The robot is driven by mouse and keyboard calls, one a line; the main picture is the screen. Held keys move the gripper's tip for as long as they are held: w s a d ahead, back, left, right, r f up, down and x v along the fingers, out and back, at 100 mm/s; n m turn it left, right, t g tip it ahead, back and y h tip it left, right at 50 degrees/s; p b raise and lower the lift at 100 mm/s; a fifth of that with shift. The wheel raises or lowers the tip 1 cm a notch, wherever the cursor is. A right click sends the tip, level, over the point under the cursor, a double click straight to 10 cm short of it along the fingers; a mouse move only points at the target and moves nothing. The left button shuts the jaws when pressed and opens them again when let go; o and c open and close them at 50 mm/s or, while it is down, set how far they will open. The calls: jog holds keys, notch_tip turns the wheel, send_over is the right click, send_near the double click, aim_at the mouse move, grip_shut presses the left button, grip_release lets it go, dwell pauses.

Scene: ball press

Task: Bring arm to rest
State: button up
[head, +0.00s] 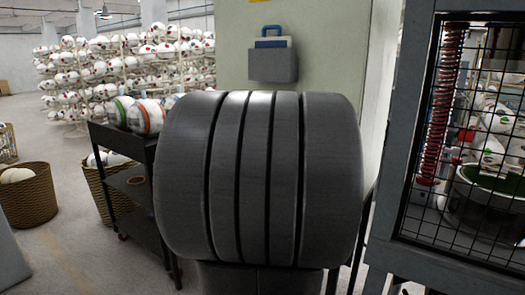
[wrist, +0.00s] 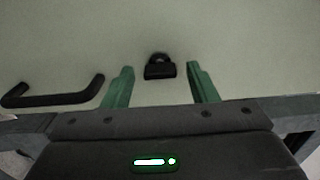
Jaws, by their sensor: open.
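My gripper (wrist: 160,84) shows in the wrist view with its two green fingers apart and nothing between them. Beyond the fingertips is a pale flat surface (wrist: 220,40), with a small black fitting (wrist: 160,70) seen between the fingers. A black bar handle (wrist: 50,96) is on that surface at the left. In the head view a large dark ribbed part of my arm (head: 258,180) fills the middle, and my gripper is not visible there.
A dark cart (head: 125,185) with balls (head: 147,115) stands at left, by wicker baskets (head: 27,195). A ball rack (head: 125,70) is behind. A caged press (head: 470,140) stands close at right. A pale cabinet (head: 330,50) with a grey holder (head: 273,65) is behind my arm.

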jog(key=v, duration=1.3)
jog(key=w+d+n+p, duration=0.7)
jog(key=w+n+p, duration=0.3)
jog(key=n, duration=0.8)
jog(key=shift+w+r, duration=0.2)
jog(key=shift+w, duration=0.35)
